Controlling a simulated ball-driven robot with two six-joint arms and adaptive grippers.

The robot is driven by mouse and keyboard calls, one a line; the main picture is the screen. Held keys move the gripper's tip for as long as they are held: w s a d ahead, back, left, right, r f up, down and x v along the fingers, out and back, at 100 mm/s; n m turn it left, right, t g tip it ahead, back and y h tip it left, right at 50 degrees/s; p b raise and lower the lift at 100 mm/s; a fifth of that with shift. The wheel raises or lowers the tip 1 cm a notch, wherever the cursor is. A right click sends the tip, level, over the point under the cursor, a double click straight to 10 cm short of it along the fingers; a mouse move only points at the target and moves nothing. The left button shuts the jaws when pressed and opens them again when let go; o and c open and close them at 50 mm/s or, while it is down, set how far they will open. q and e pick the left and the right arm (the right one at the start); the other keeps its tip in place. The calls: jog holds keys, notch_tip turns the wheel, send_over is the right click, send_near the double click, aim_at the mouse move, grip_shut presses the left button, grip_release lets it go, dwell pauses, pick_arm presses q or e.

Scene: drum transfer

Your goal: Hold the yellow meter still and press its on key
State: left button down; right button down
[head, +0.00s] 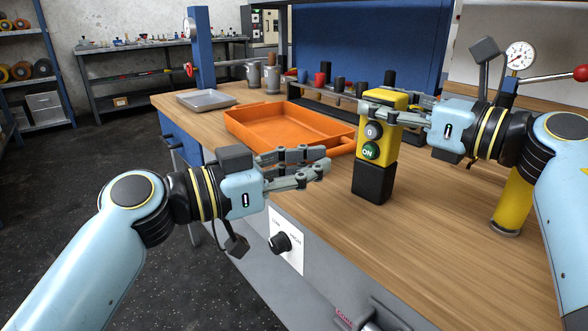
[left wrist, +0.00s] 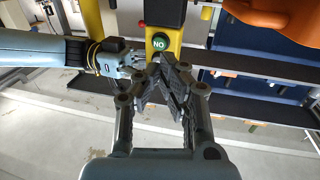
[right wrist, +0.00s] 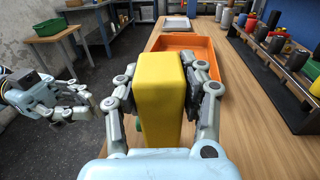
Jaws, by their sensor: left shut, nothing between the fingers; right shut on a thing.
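The yellow meter (head: 386,97) stands upright on the bench on its black lower part (head: 373,183). Its front carries a grey 0 key and, below that, the green ON key (head: 370,151). My right gripper (head: 366,114) is shut on the upper yellow body; the right wrist view shows a finger on either side of the meter (right wrist: 160,95). My left gripper (head: 327,162) is shut and empty, in front and to the left of the ON key, with a gap. In the left wrist view its fingertips (left wrist: 168,62) show close below the green key (left wrist: 159,43).
An orange tray (head: 265,142) lies behind and left of the meter. A grey tray (head: 206,101) and metal cups are further back. A black rack (head: 330,117) holds several tools. A yellow cylinder (head: 512,200) stands at right.

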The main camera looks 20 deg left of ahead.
aim_at(366, 153)
pick_arm(q)
jog(key=shift+w+d, duration=0.45)
jog(key=shift+d, duration=0.05)
jog(key=shift+x, duration=2.8)
jog(key=v, duration=0.6)
dwell(0.4)
pick_arm(e)
jog(key=c, duration=0.7)
grip_release()
